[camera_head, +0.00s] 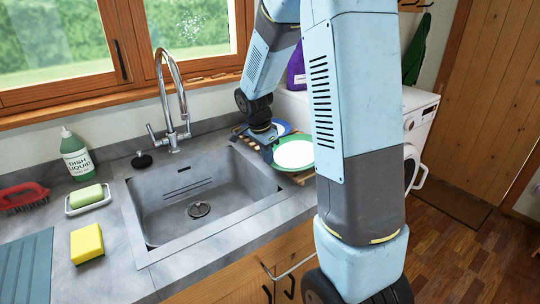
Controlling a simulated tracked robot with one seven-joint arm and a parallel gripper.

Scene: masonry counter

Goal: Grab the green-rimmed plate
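The green-rimmed plate (294,153) has a white centre and lies on a wooden slatted rack (300,177) right of the sink. A blue-rimmed plate (282,127) shows just behind it, partly hidden by my arm. My gripper (268,152) points down at the left edge of the green-rimmed plate, beside or touching its rim; I cannot tell which. The fingers are small and dark here, so I cannot see whether they are open or shut. My arm hides the area right of the plate.
The empty grey sink (160,219) with a tall faucet (170,95) is left of the rack. Dish soap (76,155), green soap on a dish (87,197), a yellow sponge (87,244) and a red brush (22,197) stand further left. A white washing machine (422,125) is behind my arm.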

